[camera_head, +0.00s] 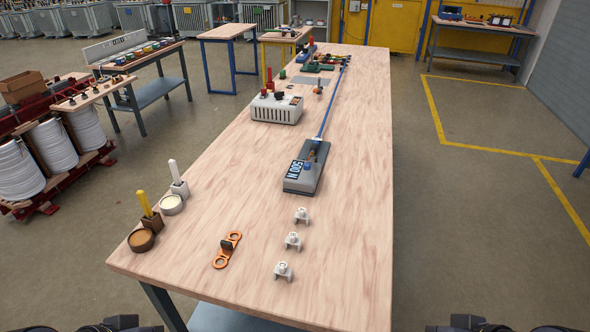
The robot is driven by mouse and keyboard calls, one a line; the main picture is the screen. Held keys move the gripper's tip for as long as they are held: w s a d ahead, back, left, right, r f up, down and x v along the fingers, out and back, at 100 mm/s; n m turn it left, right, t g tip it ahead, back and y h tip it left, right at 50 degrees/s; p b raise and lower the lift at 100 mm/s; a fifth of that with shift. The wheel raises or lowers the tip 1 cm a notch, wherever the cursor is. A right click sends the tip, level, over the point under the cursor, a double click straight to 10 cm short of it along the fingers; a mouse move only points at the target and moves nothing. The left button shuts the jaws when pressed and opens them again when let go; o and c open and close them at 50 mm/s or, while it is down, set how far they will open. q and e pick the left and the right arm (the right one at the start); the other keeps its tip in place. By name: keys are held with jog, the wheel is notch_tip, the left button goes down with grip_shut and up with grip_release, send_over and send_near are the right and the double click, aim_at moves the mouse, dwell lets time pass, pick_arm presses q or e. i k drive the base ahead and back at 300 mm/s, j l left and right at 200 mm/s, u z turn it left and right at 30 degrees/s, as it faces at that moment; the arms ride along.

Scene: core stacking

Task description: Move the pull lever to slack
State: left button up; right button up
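A grey pull device (302,180) with a "500 N" label lies on the long wooden table. A small blue part (307,166) and a brown part sit on its top; which of them is the pull lever, and its setting, are too small to tell. A thin blue rod or strap (329,108) runs from its far end toward the back of the table. Dark parts of my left gripper (122,323) and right gripper (468,322) show at the bottom edge, apart from the device. They are mostly cut off, and their fingers cannot be made out.
The long table (365,200) also bears several white clips (293,241), an orange two-ring tool (227,249), two round pots (141,240) with upright brushes or sticks, and a white vented box (276,107). The table's right side is clear.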

aim_at(307, 166)
jog(key=i+j+z, duration=0.1)
jog(key=j+z, duration=0.15)
jog(key=z, duration=0.2)
jog(key=j+z, duration=0.25)
jog(key=z, duration=0.2)
jog(key=j+z, duration=0.45)
jog(key=i+l, duration=0.05)
jog(key=l, duration=0.05)
